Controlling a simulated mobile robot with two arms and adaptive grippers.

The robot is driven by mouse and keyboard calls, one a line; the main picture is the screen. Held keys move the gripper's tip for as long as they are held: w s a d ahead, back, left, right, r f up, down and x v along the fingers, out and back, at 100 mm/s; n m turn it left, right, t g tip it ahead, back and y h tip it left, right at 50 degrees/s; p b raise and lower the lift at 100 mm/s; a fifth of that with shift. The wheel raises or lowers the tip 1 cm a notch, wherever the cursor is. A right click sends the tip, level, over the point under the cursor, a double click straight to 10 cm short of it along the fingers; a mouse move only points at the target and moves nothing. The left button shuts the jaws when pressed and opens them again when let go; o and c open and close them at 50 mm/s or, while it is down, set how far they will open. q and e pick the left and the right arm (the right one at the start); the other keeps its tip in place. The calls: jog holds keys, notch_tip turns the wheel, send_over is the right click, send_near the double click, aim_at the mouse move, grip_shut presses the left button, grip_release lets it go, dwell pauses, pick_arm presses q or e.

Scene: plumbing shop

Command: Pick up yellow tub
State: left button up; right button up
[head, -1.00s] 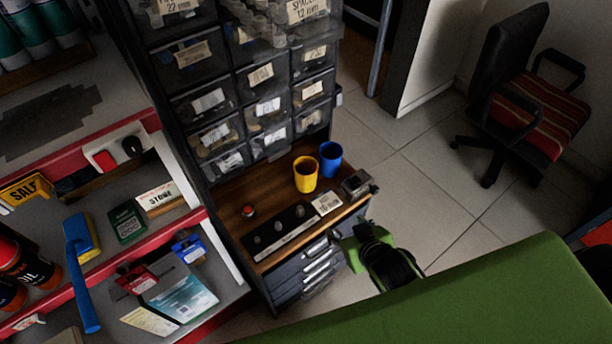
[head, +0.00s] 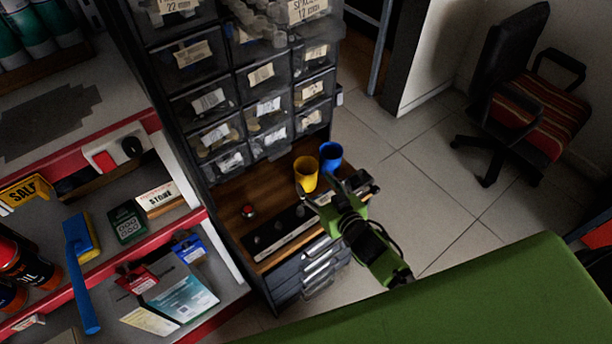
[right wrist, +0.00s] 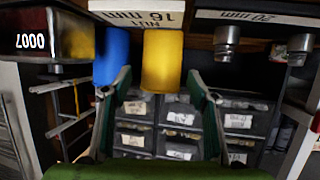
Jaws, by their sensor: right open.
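The yellow tub (head: 306,172) stands upright on the wooden top of the drawer cabinet in the head view. A blue tub (head: 331,156) stands close beside it on the right. My right gripper (head: 318,194) is open, with its fingers reaching toward the yellow tub from the front. In the right wrist view the yellow tub (right wrist: 162,62) shows upside down, between and just beyond the open fingertips (right wrist: 160,80). I cannot tell whether a finger touches it. The blue tub (right wrist: 112,57) is close to one finger. My left gripper is not in view.
The wooden top (head: 228,208) also carries a black strip with small fittings (head: 282,235) and a small red-topped item (head: 248,211). A label card (right wrist: 137,14) lies in front of the tubs. Drawers (head: 262,75) rise behind.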

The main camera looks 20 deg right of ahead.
aim_at(302, 169)
jog(key=shift+x, duration=3.2)
jog(key=shift+a+r, duration=0.15)
jog(key=shift+a, duration=0.05)
jog(key=c, duration=0.9)
